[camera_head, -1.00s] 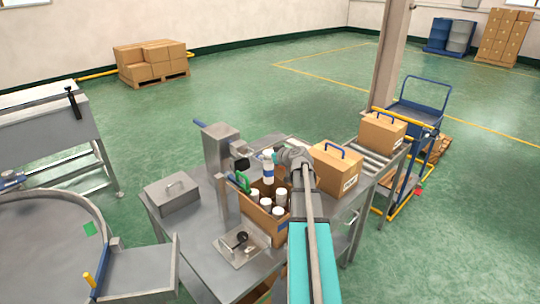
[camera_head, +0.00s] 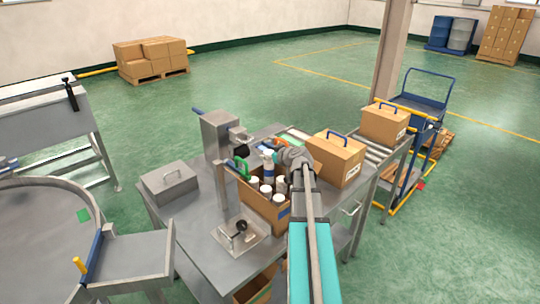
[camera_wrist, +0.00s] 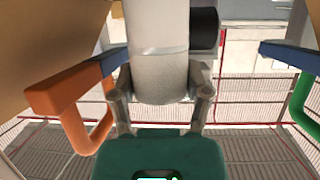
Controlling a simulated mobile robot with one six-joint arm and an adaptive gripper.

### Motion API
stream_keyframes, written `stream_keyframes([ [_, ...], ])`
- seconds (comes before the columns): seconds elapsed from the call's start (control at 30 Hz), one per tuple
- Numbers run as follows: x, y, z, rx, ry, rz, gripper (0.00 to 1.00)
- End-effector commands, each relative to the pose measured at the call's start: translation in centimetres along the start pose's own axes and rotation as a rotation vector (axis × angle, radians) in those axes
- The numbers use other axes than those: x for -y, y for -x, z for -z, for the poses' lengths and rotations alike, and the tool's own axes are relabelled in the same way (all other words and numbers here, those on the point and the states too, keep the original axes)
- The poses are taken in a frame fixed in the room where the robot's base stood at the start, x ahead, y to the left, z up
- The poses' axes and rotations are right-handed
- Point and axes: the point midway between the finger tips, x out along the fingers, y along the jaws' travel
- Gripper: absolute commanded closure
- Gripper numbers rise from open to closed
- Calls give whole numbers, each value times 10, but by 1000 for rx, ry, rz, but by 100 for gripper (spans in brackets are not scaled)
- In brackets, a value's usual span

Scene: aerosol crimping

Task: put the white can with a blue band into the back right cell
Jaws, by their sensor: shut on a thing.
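The white can with a blue band (camera_head: 268,173) is upright at the back of the open cardboard box (camera_head: 264,213), with its lower part hidden behind other cans and the box. My gripper (camera_head: 277,158) reaches over the box from the right. In the wrist view my gripper (camera_wrist: 162,105) has a finger on each side of the white can (camera_wrist: 157,60) and is shut on it. The blue band does not show clearly there. Several white-topped cans (camera_head: 265,190) stand in the box. I cannot make out the cell dividers or the can's bottom.
A grey crimping machine (camera_head: 220,138) stands behind the box at left. A green handle (camera_head: 241,168) is close to the can, and an orange handle (camera_wrist: 70,100) shows in the wrist view. A closed carton (camera_head: 336,160) stands right. The steel table (camera_head: 200,240) is bare at front left.

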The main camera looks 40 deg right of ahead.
Motion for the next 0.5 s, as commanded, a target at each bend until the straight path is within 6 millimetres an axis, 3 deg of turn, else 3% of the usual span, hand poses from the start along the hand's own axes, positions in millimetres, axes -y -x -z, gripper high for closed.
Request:
stream_keyframes([
  [0.43, 0, -1, -3, 0, -1, -1, 100],
  [0.47, 0, -1, -3, 0, -1, -1, 35],
  [0.5, 0, -1, -3, 0, -1, -1, 28],
])
